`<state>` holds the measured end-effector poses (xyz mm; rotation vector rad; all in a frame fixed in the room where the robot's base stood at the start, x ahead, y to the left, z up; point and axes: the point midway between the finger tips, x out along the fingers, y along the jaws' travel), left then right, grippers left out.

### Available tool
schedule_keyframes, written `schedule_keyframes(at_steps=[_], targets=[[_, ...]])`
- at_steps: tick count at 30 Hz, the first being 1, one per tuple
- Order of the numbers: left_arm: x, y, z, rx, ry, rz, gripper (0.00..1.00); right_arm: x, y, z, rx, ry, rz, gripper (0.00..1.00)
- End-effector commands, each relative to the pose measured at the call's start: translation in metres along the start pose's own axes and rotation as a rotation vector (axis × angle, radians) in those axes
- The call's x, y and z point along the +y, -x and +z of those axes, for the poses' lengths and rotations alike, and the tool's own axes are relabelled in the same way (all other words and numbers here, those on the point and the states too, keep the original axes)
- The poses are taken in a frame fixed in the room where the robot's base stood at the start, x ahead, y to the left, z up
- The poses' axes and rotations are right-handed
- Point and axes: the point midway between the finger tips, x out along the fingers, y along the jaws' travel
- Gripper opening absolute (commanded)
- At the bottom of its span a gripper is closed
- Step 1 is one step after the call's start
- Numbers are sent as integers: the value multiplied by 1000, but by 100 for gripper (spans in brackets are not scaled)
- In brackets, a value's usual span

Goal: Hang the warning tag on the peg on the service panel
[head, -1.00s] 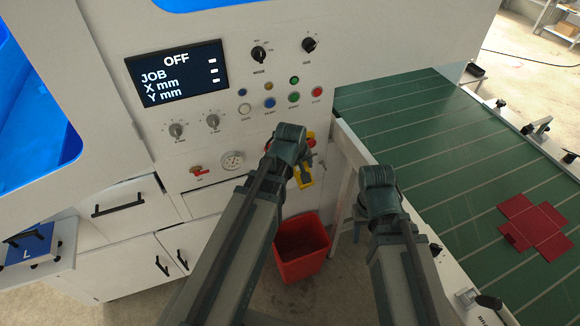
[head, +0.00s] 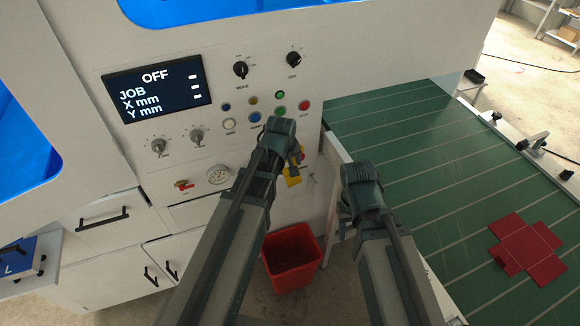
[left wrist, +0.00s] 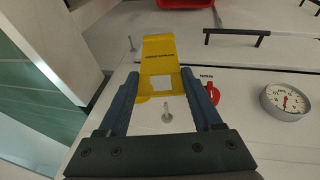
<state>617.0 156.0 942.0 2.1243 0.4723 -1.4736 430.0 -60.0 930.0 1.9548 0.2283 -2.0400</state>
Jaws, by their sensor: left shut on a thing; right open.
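The yellow warning tag (head: 292,178) is held in front of the white service panel (head: 150,138). In the left wrist view the tag (left wrist: 158,52) juts out beyond the blue fingers of my left gripper (left wrist: 168,88), which is shut on it. It has dark lettering and a pale square. A small metal peg (left wrist: 167,112) shows between the fingers, apart from the tag's visible face; its depth relative to the tag is unclear. In the head view my left gripper (head: 296,158) is mostly hidden behind its wrist. My right gripper (head: 345,212) is open, right of the tag, beside the conveyor.
A red rotary switch (left wrist: 212,92) and a gauge (left wrist: 285,100) sit near the left gripper. Buttons and knobs are above it in the head view. A red bin (head: 291,258) stands below. The green conveyor (head: 430,150) carries a red blank (head: 527,248).

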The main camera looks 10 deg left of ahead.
Motion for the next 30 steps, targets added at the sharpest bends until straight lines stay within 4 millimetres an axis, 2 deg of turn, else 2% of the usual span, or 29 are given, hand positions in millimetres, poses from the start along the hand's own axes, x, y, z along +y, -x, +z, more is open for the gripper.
schedule_keyframes(at_steps=[30], targets=[[-1,-22,-55,0,1,0,0,0,-6,0,0,0,0,50]])
